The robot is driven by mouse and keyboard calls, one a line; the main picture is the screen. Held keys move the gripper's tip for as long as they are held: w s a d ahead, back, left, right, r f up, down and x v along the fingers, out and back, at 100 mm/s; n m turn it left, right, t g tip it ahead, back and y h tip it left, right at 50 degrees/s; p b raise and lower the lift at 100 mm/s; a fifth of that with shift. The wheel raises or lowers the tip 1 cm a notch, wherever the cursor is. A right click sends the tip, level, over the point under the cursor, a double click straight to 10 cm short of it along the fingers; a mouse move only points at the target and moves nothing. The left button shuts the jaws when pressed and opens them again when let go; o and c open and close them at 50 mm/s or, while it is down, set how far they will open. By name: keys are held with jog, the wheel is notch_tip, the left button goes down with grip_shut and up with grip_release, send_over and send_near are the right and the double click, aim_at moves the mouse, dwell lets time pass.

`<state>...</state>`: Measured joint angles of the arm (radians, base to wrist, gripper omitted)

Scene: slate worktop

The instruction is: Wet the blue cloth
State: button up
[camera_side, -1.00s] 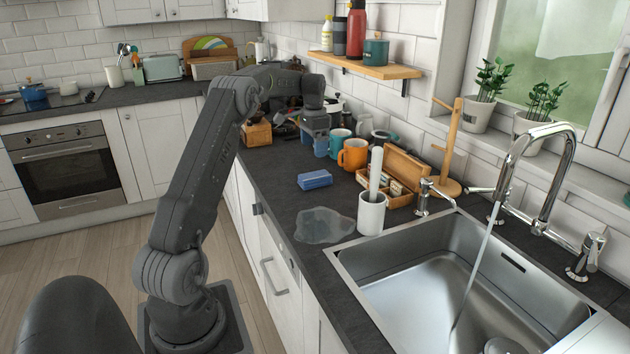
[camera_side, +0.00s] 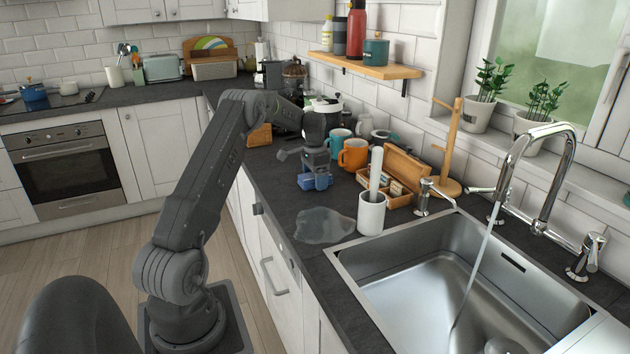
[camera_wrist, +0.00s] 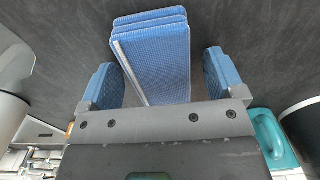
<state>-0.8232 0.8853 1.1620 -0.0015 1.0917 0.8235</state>
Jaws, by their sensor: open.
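The blue cloth (camera_side: 306,183) lies folded on the dark worktop, partly hidden by my gripper in the side view. In the wrist view the cloth (camera_wrist: 157,58) shows as a stack of folded layers between my two blue fingertips. My gripper (camera_side: 317,180) is open and low over the cloth; in the wrist view (camera_wrist: 163,82) a gap shows on each side between finger and cloth. Water runs from the chrome tap (camera_side: 544,150) in a thin stream (camera_side: 478,262) into the steel sink (camera_side: 420,275).
A puddle (camera_side: 325,226) lies on the worktop between the cloth and the sink. A white holder with a brush (camera_side: 371,214) stands at the sink's corner. An orange mug (camera_side: 353,153), a teal mug (camera_side: 340,138) and a wooden box (camera_side: 405,166) stand close to the gripper.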

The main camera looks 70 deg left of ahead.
jog(key=c, duration=1.1)
jog(key=shift+r, duration=0.1)
